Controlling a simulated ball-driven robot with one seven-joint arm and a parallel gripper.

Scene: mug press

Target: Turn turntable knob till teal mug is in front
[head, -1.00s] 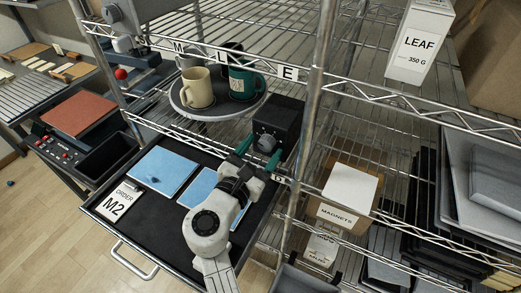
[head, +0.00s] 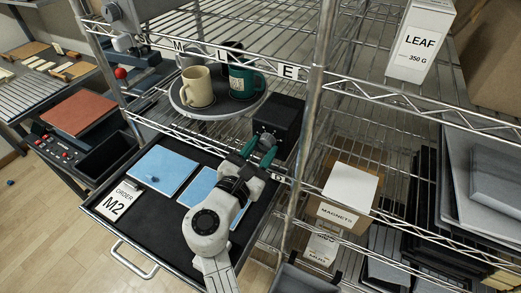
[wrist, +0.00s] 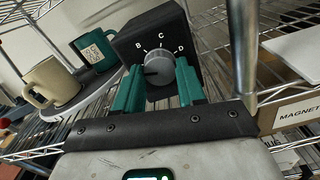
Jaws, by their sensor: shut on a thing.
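The round grey turntable (head: 214,113) stands on the wire shelf. The cream mug (head: 197,86) is at the left front; a grey mug (head: 188,59) and a dark mug (head: 231,48) are behind, partly hidden. The grey knob (wrist: 160,62) is on a black box (head: 283,119) marked B, C and D; a dark line on the knob points left. My gripper (head: 258,152), with teal fingers, is shut on the knob from both sides.
A metal shelf post (head: 318,90) rises close to the right of the box. Below is a pulled-out black drawer (head: 160,225) with blue pads (head: 163,170) and an order card (head: 117,200). A magnets box (head: 347,192) sits to the right.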

